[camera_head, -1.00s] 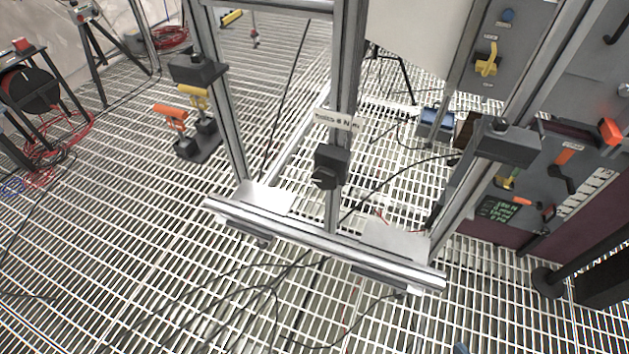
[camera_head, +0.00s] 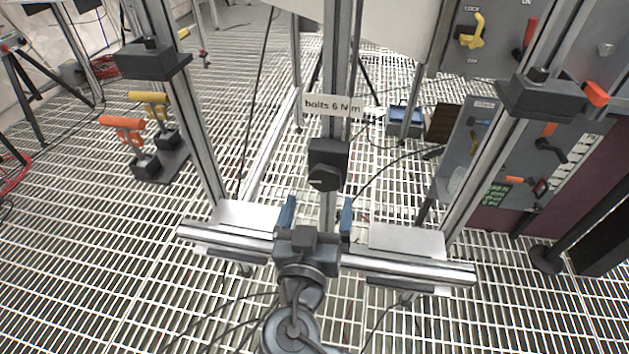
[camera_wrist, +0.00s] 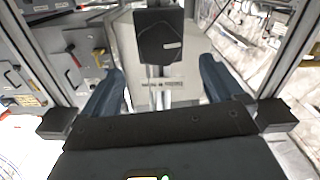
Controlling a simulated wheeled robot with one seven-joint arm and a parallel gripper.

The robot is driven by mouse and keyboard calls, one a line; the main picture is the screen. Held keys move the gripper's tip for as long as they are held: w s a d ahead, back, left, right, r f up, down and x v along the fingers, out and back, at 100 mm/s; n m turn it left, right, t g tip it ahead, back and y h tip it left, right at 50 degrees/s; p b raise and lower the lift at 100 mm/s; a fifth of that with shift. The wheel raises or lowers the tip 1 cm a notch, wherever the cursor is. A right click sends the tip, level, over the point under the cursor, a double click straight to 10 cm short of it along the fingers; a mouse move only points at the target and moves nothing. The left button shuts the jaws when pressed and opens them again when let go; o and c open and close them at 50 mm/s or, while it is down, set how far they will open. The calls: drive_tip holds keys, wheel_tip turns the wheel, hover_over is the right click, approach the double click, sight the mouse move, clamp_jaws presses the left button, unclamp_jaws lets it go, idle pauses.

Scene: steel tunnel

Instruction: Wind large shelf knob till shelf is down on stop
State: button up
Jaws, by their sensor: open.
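The large shelf knob (camera_head: 324,177) is black, with a pale mark on its face, on a black block on the frame's middle upright. It also shows in the wrist view (camera_wrist: 161,44), at the top centre beyond my fingers. My gripper (camera_head: 318,215) is open and empty, its two blue fingers apart, in front of and a little below the knob in the head view. In the wrist view my gripper (camera_wrist: 164,85) has its fingers spread to either side of the upright. No contact with the knob shows. I cannot tell for sure which part is the shelf.
A label (camera_head: 333,106) is fixed above the knob. Black blocks sit on the left upright (camera_head: 152,60) and right upright (camera_head: 540,97). A rail (camera_head: 420,268) crosses low in front. Orange and yellow handles (camera_head: 122,125) stand left; a control panel (camera_head: 560,150) stands right.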

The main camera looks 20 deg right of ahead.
sight(324, 178)
drive_tip(key=x, duration=0.8)
drive_tip(key=shift+a+r, duration=0.1)
drive_tip(key=shift+r, duration=0.15)
drive_tip(key=shift+c, duration=0.2)
drive_tip(key=c, duration=0.9)
